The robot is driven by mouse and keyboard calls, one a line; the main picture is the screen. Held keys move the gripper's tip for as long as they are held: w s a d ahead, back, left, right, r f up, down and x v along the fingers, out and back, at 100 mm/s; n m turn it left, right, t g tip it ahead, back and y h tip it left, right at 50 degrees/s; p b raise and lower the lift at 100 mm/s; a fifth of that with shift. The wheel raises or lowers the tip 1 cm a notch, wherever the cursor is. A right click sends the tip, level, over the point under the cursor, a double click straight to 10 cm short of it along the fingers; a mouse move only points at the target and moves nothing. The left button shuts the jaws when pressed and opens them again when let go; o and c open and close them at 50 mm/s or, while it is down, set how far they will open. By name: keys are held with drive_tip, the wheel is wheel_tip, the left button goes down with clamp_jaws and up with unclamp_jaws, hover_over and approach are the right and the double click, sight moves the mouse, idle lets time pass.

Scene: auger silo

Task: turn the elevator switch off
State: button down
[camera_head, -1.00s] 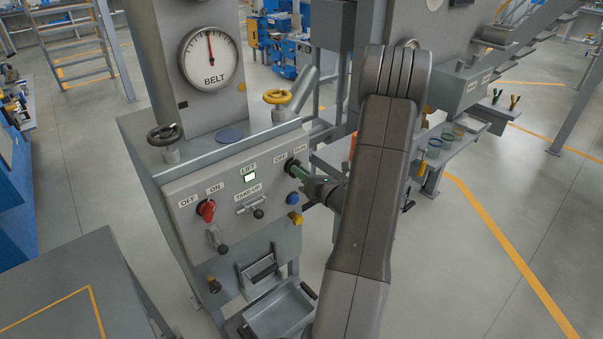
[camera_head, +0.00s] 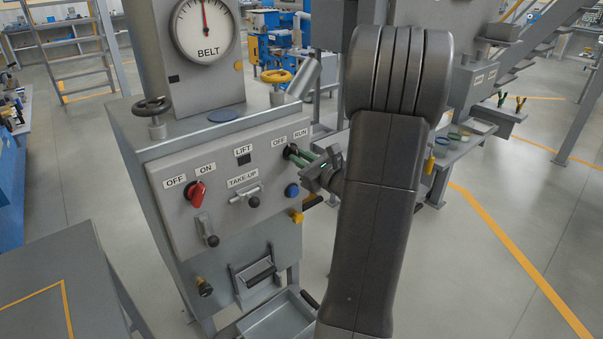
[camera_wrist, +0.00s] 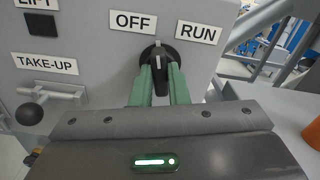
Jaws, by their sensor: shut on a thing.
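The black rotary switch (camera_wrist: 160,65) under the OFF and RUN labels sits on the grey sloped panel (camera_head: 215,215); in the head view it is partly hidden by my gripper. My gripper (camera_head: 296,155) has its two green fingers shut on the switch knob, one on each side; they also show in the wrist view (camera_wrist: 161,78). The knob's pale mark points about upward in the wrist view, between the labels. The LIFT lamp (camera_head: 244,160), also in the wrist view (camera_wrist: 41,24), is dark.
A red OFF/ON switch (camera_head: 196,192) is at the panel's left, with the TAKE-UP lever (camera_head: 250,200) between. A blue button (camera_head: 292,190) and a yellow knob (camera_head: 297,216) lie below my gripper. Handwheels stand above. Floor to the right is open.

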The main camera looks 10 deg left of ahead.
drive_tip(key=shift+n+b, duration=1.5)
drive_tip(key=shift+b, duration=0.5)
drive_tip(key=c, duration=1.4)
unclamp_jaws()
drive_tip(key=shift+s, duration=0.1)
drive_tip(key=v, duration=1.3)
drive_tip(key=shift+s+d, duration=0.2)
drive_tip(key=shift+d, duration=0.1)
